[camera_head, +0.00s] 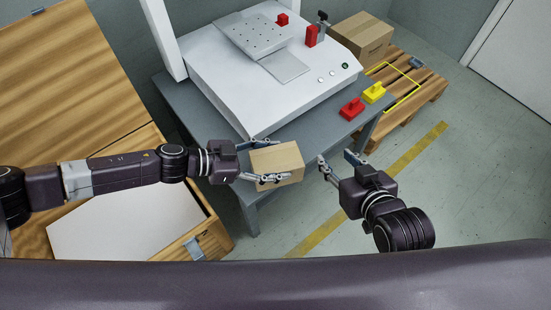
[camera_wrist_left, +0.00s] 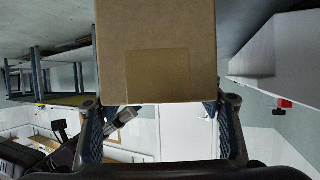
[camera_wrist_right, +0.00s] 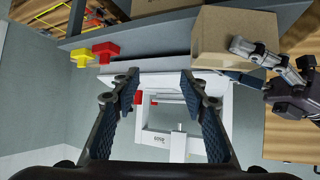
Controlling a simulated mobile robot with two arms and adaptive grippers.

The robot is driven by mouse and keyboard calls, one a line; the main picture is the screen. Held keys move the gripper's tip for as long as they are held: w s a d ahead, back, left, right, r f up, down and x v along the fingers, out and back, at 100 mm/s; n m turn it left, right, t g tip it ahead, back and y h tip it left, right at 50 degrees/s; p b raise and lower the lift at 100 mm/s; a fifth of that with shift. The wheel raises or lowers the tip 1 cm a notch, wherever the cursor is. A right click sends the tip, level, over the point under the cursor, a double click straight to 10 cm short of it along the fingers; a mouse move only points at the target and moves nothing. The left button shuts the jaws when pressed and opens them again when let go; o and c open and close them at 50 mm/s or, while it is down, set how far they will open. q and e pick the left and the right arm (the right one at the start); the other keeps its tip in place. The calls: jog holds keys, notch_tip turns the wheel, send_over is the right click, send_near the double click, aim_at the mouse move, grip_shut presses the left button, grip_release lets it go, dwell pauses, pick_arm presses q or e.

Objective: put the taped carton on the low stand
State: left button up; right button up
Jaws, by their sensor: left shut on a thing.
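The taped carton (camera_head: 278,160) is a small brown box held in mid-air in front of the grey table. My left gripper (camera_head: 268,159) is shut on it, with fingers on two opposite sides. In the left wrist view the carton (camera_wrist_left: 157,30) fills the top middle, with a tan tape patch on its face; it also shows in the right wrist view (camera_wrist_right: 225,35). My right gripper (camera_head: 336,160) is open and empty, to the right of the carton and apart from it. The low stand (camera_head: 432,85) is a slatted wooden platform at the right, with a yellow square outline on top.
A larger brown carton (camera_head: 361,38) stands at the back of the low stand. The grey table (camera_head: 325,125) bears a white machine (camera_head: 290,90), a red block (camera_head: 352,109) and a yellow block (camera_head: 374,92). A wooden crate (camera_head: 215,235) is at left. Floor at right is clear.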

pick_arm(q)
jog(key=o, duration=1.6)
jog(key=shift+f, duration=0.1)
jog(key=shift+a+r, duration=0.15)
jog(key=shift+r, duration=0.05)
jog(key=p+v, duration=0.1)
jog(key=v, duration=0.4)
jog(key=shift+a+r+p, duration=0.15)
jog(key=shift+a+p, duration=0.15)
jog(key=shift+p, duration=0.1)
jog(key=p+v, duration=0.1)
jog(key=v, duration=0.5)
jog(key=shift+s, duration=0.1)
pick_arm(e)
jog(key=s+d+f+g+h, duration=0.1)
jog(key=s+d+f+g, duration=0.1)
jog(key=s, duration=0.5)
jog(key=s+d+f+g+h, duration=0.1)
jog(key=s+d+f+g, duration=0.1)
jog(key=s+f+g, duration=0.3)
jog(key=shift+s+d+f+g, duration=0.2)
jog(key=shift+s+d+g, duration=0.15)
jog(key=shift+s, duration=0.9)
